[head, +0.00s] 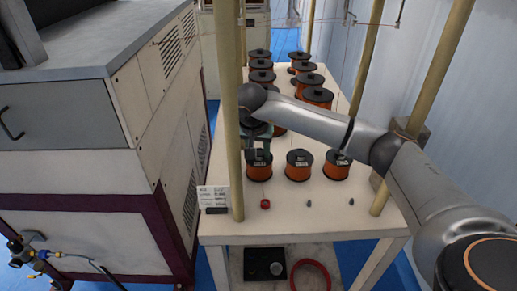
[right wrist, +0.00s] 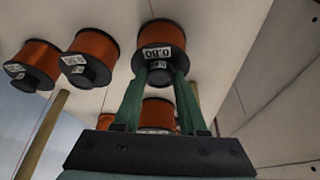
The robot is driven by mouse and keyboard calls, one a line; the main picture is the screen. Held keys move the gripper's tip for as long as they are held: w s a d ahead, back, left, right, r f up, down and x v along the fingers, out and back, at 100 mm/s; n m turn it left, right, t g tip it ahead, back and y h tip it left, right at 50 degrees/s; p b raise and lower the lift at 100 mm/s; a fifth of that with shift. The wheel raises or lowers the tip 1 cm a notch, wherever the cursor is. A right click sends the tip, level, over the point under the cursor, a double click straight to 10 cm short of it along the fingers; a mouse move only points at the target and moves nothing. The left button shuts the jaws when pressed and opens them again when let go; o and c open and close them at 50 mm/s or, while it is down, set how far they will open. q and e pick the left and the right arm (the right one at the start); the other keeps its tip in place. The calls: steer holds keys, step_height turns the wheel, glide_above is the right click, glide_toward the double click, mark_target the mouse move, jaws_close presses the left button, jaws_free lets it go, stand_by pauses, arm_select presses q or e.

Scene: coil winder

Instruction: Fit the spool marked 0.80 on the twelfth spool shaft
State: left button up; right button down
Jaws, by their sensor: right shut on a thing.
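The spool marked 0.80 (right wrist: 161,46) is orange with black flanges and a white label. In the head view it is the left spool (head: 259,167) of the front row. My right gripper (head: 258,141) comes down on it from above. In the right wrist view its green fingers (right wrist: 162,78) are shut on the spool's black top hub. The spool looks level with its neighbours; I cannot tell whether it touches the table. Spools stand in rows farther back, partly behind my right arm. I cannot make out the twelfth spool shaft. My left gripper is not in view.
Two more front spools (head: 299,166) (head: 336,166) stand to the right. Posts (head: 229,110) rise from the table (head: 285,222). A large cabinet (head: 75,150) stands left.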

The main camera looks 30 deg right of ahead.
steer(key=shift+f, duration=0.15)
steer(key=shift+c, duration=2.1)
jaws_free()
steer(key=shift+o, duration=0.2)
steer(key=shift+f, duration=0.15)
